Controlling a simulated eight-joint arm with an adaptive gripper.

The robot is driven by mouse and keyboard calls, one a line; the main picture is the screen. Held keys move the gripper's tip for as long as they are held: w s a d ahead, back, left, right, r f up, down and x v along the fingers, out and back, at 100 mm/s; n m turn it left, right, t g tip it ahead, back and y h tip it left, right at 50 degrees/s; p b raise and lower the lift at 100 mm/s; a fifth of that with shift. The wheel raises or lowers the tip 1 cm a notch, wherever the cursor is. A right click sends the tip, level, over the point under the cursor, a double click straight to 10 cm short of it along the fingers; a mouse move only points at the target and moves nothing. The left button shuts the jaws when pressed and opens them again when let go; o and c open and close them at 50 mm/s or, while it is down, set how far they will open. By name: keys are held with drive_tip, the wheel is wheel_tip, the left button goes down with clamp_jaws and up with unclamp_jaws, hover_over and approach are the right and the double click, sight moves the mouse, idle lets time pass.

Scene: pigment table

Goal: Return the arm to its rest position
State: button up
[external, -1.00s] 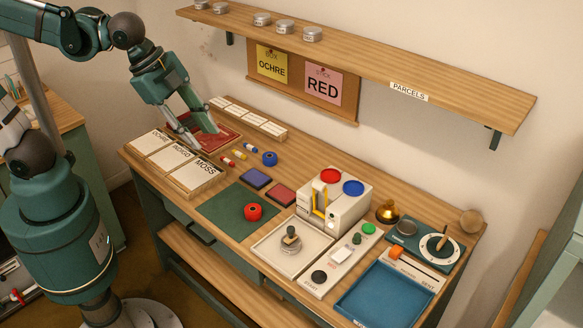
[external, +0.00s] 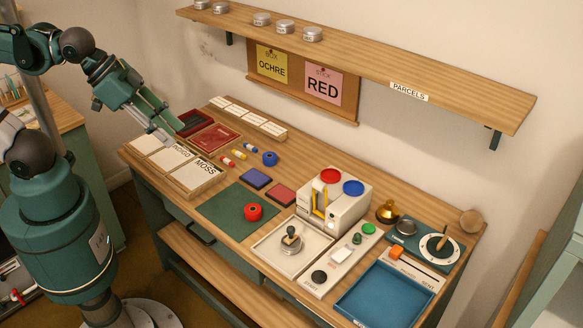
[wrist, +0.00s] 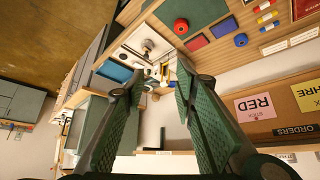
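My gripper (external: 168,128) is in the air over the back left end of the table, above the box of labelled cards (external: 178,157) and left of the red tray (external: 214,138). In the wrist view my gripper (wrist: 160,78) has its two green fingers spread apart with nothing between them. My arm is bent, reaching in from the upper left of the external view.
The wooden table holds a green mat (external: 225,206), a red tape roll (external: 253,212), a white machine (external: 346,210) and a blue tray (external: 385,295). A wall shelf (external: 440,75) with several tins runs above. The floor beside the table's left end is clear.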

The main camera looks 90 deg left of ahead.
drive_tip(key=shift+f+b, duration=1.65)
idle(0.4)
